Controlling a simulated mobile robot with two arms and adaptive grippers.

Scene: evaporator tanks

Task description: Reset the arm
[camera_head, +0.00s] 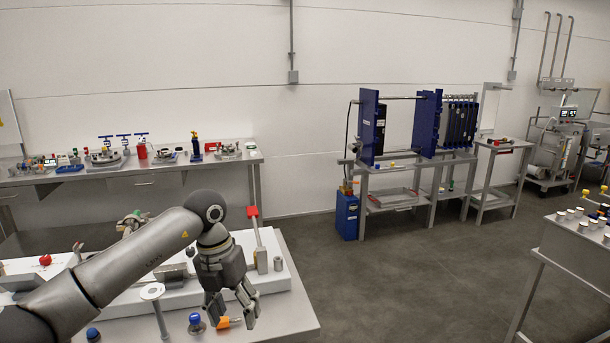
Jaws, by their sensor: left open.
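My left arm (130,262) comes in from the lower left and bends down at the wrist. My left gripper (232,310) points downward over the front of the near white bench (285,312). Its dark fingers are apart, so it is open. An orange piece (224,322) shows low between the fingers; I cannot tell whether they touch it. A blue-topped knob (195,321) stands just left of the fingers. A lever with a red end (257,228) rises behind the gripper. My right gripper is not in view. The arm hides part of the bench.
A grey table (120,168) with valves and small parts stands along the back wall. A blue plate press (428,124) on a metal stand is right of centre. Another table (576,240) with small cylinders is at the right edge. The floor between is clear.

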